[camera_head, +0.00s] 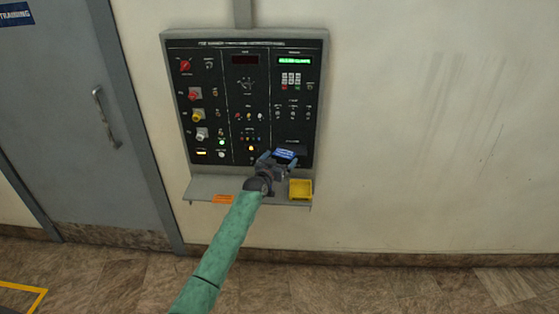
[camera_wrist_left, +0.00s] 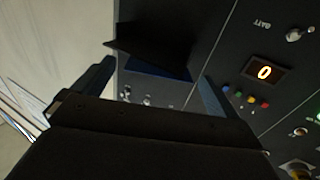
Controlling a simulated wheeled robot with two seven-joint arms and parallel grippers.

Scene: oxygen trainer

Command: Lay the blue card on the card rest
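The blue card (camera_head: 285,154) shows at the lower right of the panel, beside the fingertips of my left gripper (camera_head: 277,160). In the left wrist view the two fingers (camera_wrist_left: 158,78) stand wide apart. A dark blue strip of the card (camera_wrist_left: 155,71) shows between them, with visible gaps to the fingers. A black wedge-like ledge, which looks like the card rest (camera_wrist_left: 150,45), juts from the panel right at the card. The card appears to be on or against it; the exact contact is hard to see. My right gripper is in neither view.
The control panel (camera_head: 245,100) has knobs, switches and lit displays. A shelf (camera_head: 205,187) below it carries a yellow bin (camera_head: 301,189) at right and an orange card (camera_head: 222,199) at left. A grey door (camera_head: 65,110) is at left. The wall at right is bare.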

